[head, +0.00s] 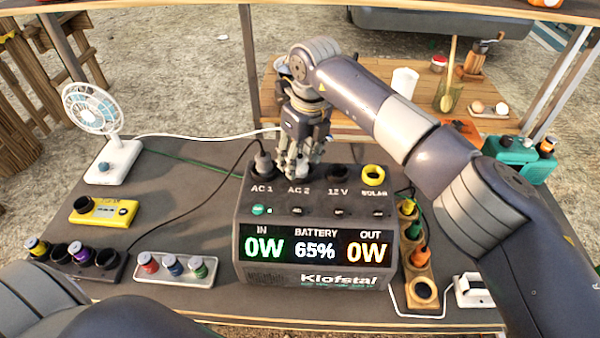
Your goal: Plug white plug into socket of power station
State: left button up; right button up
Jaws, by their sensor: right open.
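The power station (316,226) stands on the table with its sockets on top and its display facing me, reading 0W in, 65% battery and 0W out. A black plug (263,162) is in the AC 1 socket. My right gripper (298,168) points down, open, right over the AC 2 socket. The white cord (205,136) runs from the white fan (92,110) to my right gripper. My left gripper is out of view.
A wooden holder with colored plugs (416,262) stands close right of the station. A white switch box (473,291) lies further right.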

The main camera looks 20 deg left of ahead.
notch_tip(320, 180, up, 12)
jog(key=d, duration=0.1)
jog(key=shift+s+d, duration=0.3)
jog(key=shift+s, duration=0.05)
jog(key=shift+f, duration=0.1)
